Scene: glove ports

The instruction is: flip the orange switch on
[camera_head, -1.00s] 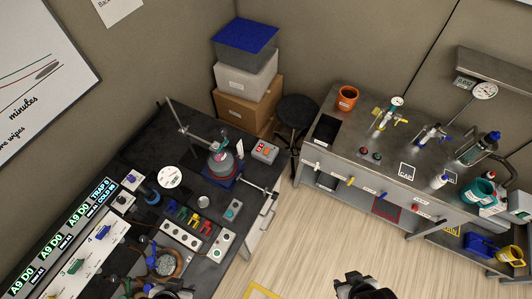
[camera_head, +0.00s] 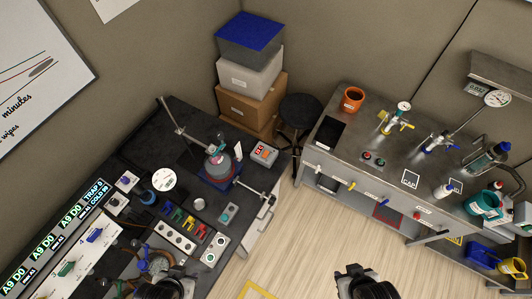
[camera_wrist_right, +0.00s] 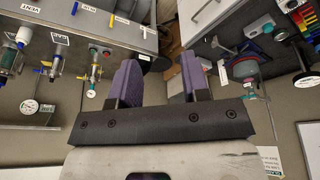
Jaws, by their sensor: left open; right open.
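A small grey box with orange-red switches (camera_head: 264,152) sits at the right back corner of the dark bench (camera_head: 185,118). It is too small to tell which way each switch is set. My left gripper (camera_head: 172,287) is at the bottom edge, over the near part of the bench, well short of the box and partly cut off. My right gripper (camera_head: 358,272) is over the floor between the benches, far from the box. In the right wrist view my right gripper (camera_wrist_right: 161,82) has its purple pads apart with nothing between them.
A stand with a flask (camera_head: 219,163) is left of the switch box. A grey box with a green button (camera_head: 228,212) and coloured blocks (camera_head: 184,220) lie nearer. A stool (camera_head: 300,108) and stacked boxes (camera_head: 251,70) stand behind. A metal bench (camera_head: 400,160) is at right.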

